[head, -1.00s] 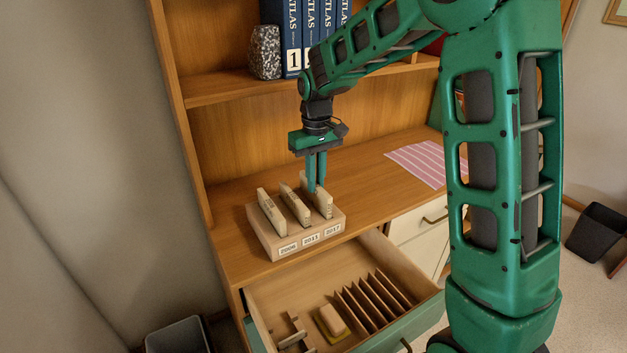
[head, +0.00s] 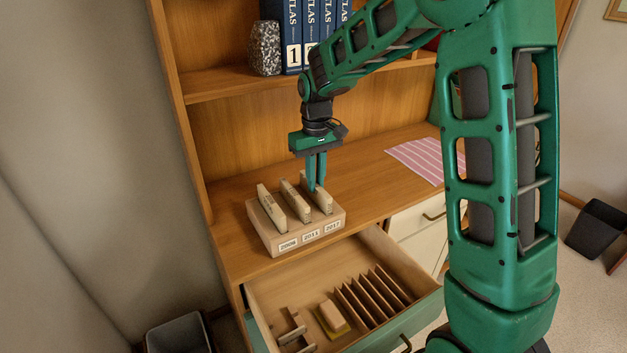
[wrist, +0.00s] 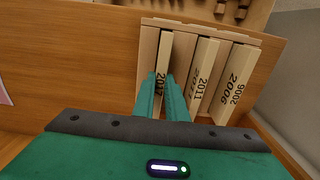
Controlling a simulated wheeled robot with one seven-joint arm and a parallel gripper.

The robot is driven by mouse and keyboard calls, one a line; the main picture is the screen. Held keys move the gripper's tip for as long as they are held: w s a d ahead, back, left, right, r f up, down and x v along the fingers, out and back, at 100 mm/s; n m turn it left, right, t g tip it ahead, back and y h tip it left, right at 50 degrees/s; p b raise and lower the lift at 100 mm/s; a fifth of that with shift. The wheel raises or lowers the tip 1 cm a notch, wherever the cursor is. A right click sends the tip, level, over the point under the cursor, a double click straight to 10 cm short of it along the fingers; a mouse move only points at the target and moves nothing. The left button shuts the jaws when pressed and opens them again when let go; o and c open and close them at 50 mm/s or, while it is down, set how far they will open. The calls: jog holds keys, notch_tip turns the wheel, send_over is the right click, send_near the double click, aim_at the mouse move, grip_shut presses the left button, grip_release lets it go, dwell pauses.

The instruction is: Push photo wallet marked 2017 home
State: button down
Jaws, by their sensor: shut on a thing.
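The wooden holder (head: 262,236) stands on the desk top with slots labelled 2006, 2011 and 2017 on its front. The photo wallet marked 2017 (head: 324,202) stands upright in the right slot, its top part above the block. My gripper (head: 316,186) points down at it, with its fingers closed around its upper edge. In the wrist view the fingers (wrist: 162,98) lie on both sides of the 2017 wallet (wrist: 164,56) and cover part of its number. The 2011 wallet (head: 295,202) and 2006 wallet (head: 271,209) stand in the other slots.
An open drawer (head: 300,275) with dividers and small items lies below the holder. A striped pink sheet (head: 428,158) lies on the desk to the right. Atlas volumes (head: 292,40) and a speckled vase (head: 265,48) stand on the shelf above. The desk behind the holder is clear.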

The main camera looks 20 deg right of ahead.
jog(key=shift+f, duration=0.1)
jog(key=c, duration=1.7)
grip_release()
notch_tip(320, 180, up, 11)
jog(key=shift+f, duration=0.15)
jog(key=s+d+m, duration=0.2)
jog(key=s+d, duration=0.7)
jog(key=s+d+f+m, duration=0.1)
jog(key=s+d+m, duration=0.1)
jog(key=s, duration=0.7)
jog(key=s+d+f+m, duration=0.2)
jog(key=s+d, duration=0.1)
jog(key=s, duration=0.6)
jog(key=s+d+f+m, duration=0.2)
jog(key=s+d, duration=0.1)
jog(key=s, duration=0.6)
jog(key=shift+f+m, duration=0.25)
jog(key=shift+m, duration=0.05)
